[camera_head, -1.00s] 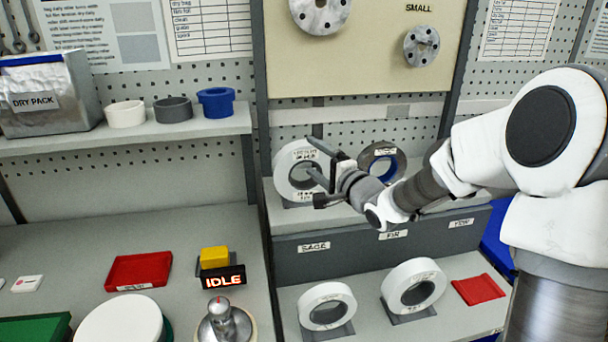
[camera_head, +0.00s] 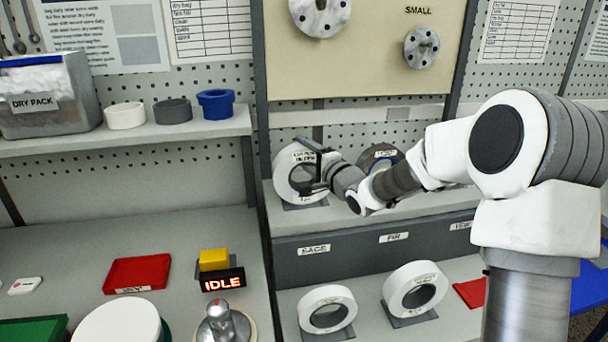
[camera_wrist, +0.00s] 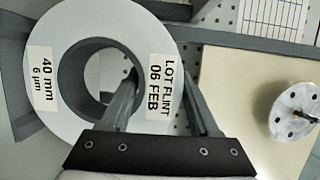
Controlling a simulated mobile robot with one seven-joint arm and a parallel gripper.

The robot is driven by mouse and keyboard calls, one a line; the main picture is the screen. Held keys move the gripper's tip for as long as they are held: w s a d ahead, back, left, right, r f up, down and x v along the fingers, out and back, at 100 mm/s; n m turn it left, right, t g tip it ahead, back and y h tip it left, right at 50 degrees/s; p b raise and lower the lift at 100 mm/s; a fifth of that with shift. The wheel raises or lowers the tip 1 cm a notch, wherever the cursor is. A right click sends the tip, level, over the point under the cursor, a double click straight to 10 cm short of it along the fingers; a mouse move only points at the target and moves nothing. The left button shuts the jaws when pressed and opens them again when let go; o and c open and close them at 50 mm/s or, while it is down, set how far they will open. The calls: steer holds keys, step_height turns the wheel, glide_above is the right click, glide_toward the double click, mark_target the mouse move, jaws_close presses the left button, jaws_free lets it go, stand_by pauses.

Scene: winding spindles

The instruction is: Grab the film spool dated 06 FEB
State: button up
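The white film spool (camera_head: 282,172) stands at the left end of the upper step, in a dark cradle. In the wrist view the spool (camera_wrist: 72,112) shows a label reading "LOT FLINT 06 FEB" on its right side and "40 mm 6 µm" on its left. My gripper (camera_head: 316,168) is at the right side of this spool, its fingers apart. In the wrist view my gripper (camera_wrist: 160,68) has one finger over the spool's hole and the other outside its rim. The labelled wall lies between them, and no firm contact shows. The fingertips' depth is hard to tell.
A dark spool with a blue core (camera_head: 382,158) stands behind my arm on the same step. Two white spools (camera_head: 327,292) (camera_head: 398,288) rest in cradles on the lower step. A red tray (camera_head: 470,292) lies at right. A flanged disc (camera_wrist: 297,110) hangs on the backboard.

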jaws_close()
steer(key=shift+r, duration=0.2)
